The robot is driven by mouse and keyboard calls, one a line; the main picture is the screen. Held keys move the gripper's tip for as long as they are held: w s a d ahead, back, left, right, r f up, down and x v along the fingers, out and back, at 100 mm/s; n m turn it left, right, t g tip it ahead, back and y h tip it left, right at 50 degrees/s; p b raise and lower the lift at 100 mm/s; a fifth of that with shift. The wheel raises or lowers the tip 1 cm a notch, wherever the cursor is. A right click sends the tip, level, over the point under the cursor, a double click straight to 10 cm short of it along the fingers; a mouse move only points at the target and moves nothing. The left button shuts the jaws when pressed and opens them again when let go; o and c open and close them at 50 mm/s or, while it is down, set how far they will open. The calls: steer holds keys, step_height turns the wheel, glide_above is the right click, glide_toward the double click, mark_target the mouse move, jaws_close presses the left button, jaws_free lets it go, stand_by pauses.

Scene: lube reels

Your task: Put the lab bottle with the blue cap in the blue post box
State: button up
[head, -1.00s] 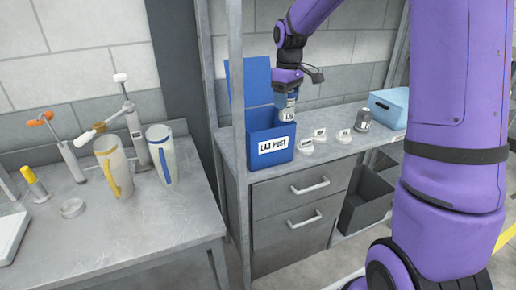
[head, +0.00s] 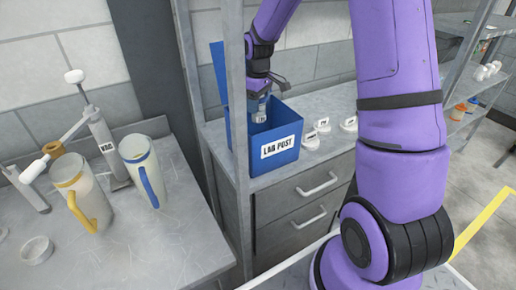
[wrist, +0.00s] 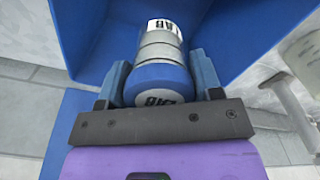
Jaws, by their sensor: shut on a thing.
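The blue post box (head: 279,158), labelled "LAB POST", stands on the grey bench with its lid up at the back left. My gripper (head: 257,97) is over the box's open top, pointing down. It is shut on the lab bottle (head: 260,113), whose lower part shows a white label just inside or above the box mouth. In the wrist view the bottle's blue cap (wrist: 158,80) sits between the two fingers (wrist: 160,82), and the box's blue wall (wrist: 235,35) surrounds the bottle's far end. Whether the bottle touches the box floor is hidden.
Several white round labelled pieces (head: 323,124) lie on the bench right of the box. A grey shelf post (head: 237,120) stands in front of the box's left side. On the left table are a yellow-handled jug (head: 80,190) and a blue-handled jug (head: 140,165).

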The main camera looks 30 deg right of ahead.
step_height(320, 180, down, 12)
steer(key=shift+w+r, duration=0.1)
steer(key=shift+w, duration=0.05)
stand_by(0.5)
steer(key=o, duration=1)
steer(key=shift+f, duration=0.2)
steer(key=shift+c, duration=0.2)
steer(key=shift+r, duration=0.1)
